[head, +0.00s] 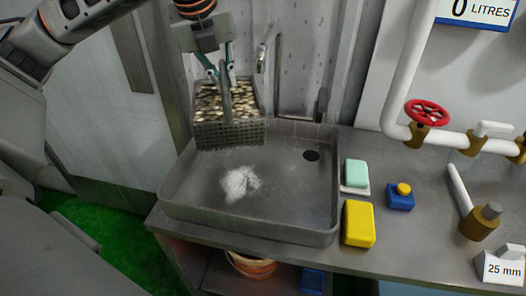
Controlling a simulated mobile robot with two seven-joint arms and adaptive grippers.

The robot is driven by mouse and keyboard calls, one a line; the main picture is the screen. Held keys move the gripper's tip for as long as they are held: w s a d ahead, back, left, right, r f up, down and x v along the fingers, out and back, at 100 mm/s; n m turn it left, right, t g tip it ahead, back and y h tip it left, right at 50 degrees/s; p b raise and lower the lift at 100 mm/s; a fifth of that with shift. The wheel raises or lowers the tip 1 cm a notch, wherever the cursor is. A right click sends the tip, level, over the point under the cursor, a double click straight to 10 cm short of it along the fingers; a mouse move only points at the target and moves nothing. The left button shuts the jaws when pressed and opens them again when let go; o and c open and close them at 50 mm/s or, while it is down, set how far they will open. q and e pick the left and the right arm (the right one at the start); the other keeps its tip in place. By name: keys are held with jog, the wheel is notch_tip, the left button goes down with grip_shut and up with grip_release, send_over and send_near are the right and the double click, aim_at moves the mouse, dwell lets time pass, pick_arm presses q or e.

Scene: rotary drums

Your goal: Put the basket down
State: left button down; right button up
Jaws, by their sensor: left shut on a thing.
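A grey perforated metal basket (231,134) full of small brown and pale pieces is at the back left of a shallow metal sink (290,190). My left gripper (225,78) comes down from above and is shut on the basket's upright handle. The basket's front wall shows over the sink's back left corner; I cannot tell whether its underside touches the sink. A white foamy patch (240,183) lies on the sink floor in front of it. My right gripper is not in view.
A tap (261,58) is behind the sink. On the counter (410,235) right of it are a mint soap bar (356,173), a yellow block (359,223), a blue item with a yellow knob (400,198) and a mallet (477,215). A pipe with a red valve wheel (426,112) runs behind.

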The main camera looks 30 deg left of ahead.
pick_arm(q)
notch_tip(320, 180, down, 13)
jog(key=b, duration=0.1)
jog(key=d, duration=0.4)
jog(key=shift+w+r+p, duration=0.2)
jog(key=shift+w+p, duration=0.15)
jog(key=shift+w, duration=0.05)
jog(key=d, duration=0.1)
jog(key=d+f, duration=0.1)
jog(key=w+d+p, duration=0.1)
jog(key=shift+d+f, duration=0.15)
jog(key=shift+d, duration=0.2)
jog(key=shift+f, duration=0.1)
jog(key=c, duration=2.3)
grip_release()
jog(key=shift+o, duration=1.1)
